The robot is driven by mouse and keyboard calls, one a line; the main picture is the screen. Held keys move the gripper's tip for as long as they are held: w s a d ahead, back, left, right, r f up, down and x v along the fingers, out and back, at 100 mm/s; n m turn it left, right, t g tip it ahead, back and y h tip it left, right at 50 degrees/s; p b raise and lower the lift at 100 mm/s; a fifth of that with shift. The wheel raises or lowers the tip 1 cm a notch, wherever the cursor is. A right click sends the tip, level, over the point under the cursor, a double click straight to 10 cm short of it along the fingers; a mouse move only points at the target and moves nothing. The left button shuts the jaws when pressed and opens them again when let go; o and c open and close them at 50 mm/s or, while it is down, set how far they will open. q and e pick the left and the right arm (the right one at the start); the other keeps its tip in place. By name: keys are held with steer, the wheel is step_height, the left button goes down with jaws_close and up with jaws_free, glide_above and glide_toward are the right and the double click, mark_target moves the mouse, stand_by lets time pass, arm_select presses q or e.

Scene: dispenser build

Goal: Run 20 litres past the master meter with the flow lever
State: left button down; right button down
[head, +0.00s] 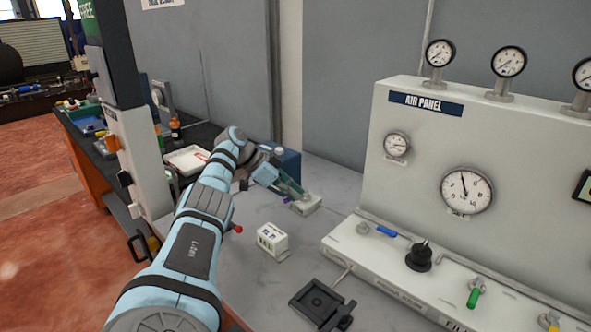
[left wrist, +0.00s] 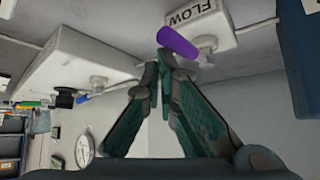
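The flow lever is a purple handle (left wrist: 178,43) on a white block labelled FLOW (left wrist: 205,20) in the left wrist view. The block (head: 306,205) stands on the grey bench in the head view, with a little purple showing at its left. My left gripper (left wrist: 158,66) has its fingertips together right by the purple handle; they overlap it in the picture, and contact is unclear. The handle does not appear clasped between them. A small white box with dark markings (head: 272,239) stands nearer on the bench; its readings are too small to read. My right gripper is out of view.
The air panel (head: 400,130) with several gauges and coloured levers fills the right. A black fixture (head: 318,302) lies on the bench front. A blue box (head: 285,160) stands behind the gripper. A white tray (head: 187,160) is at the back left.

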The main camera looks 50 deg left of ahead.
arm_select(q)
steer(key=v, duration=1.2)
